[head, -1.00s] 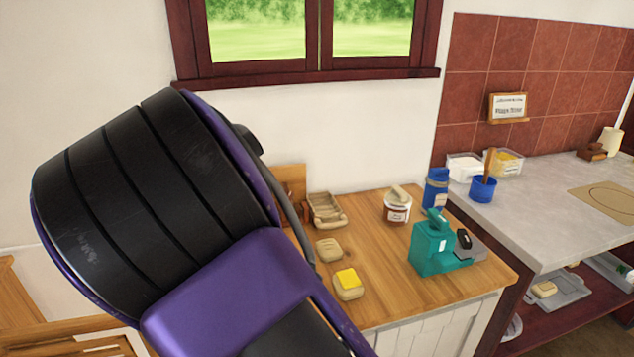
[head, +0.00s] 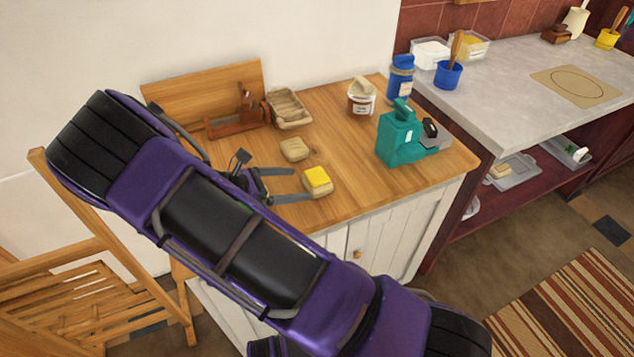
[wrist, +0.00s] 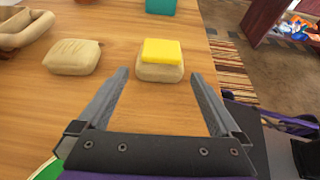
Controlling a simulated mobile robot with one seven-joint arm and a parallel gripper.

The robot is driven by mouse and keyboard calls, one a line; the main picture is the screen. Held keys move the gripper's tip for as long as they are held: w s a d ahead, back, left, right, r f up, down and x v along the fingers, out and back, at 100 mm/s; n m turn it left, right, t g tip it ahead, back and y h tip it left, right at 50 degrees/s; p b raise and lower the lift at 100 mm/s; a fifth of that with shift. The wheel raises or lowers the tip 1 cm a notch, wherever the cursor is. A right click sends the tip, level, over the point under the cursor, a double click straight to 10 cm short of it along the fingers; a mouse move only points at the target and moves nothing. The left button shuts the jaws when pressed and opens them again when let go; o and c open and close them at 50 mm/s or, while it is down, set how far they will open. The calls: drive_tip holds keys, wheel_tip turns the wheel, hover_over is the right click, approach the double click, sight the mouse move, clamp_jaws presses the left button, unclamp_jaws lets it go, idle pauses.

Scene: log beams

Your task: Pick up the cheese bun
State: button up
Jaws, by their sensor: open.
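The cheese bun (head: 317,182) is a beige bun with a yellow slice of cheese on top. It sits on the wooden tabletop near the front edge. In the wrist view the cheese bun (wrist: 161,62) lies just beyond the fingertips, roughly between their lines. My gripper (head: 300,185) is open and empty, low over the table to the left of the bun, with its fingers pointing at it. In the wrist view my gripper (wrist: 160,76) shows two grey fingers spread apart. A plain bun (head: 294,150) lies behind the cheese bun and shows to its left in the wrist view (wrist: 74,56).
A teal device (head: 402,138) stands to the right. A labelled jar (head: 361,98) and a blue container (head: 400,80) stand behind. A beige tray-like object (head: 288,108) and a wooden tool (head: 238,118) lie at the back left. Bare tabletop (head: 350,150) separates the bun from the teal device.

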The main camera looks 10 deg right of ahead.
sight(309, 181)
drive_tip(key=x, duration=0.7)
drive_tip(key=shift+w+d+r, duration=0.1)
drive_tip(key=shift+d+r, duration=0.1)
drive_tip(key=shift+d, duration=0.05)
drive_tip(key=shift+c, duration=0.2)
drive_tip(key=c, duration=1)
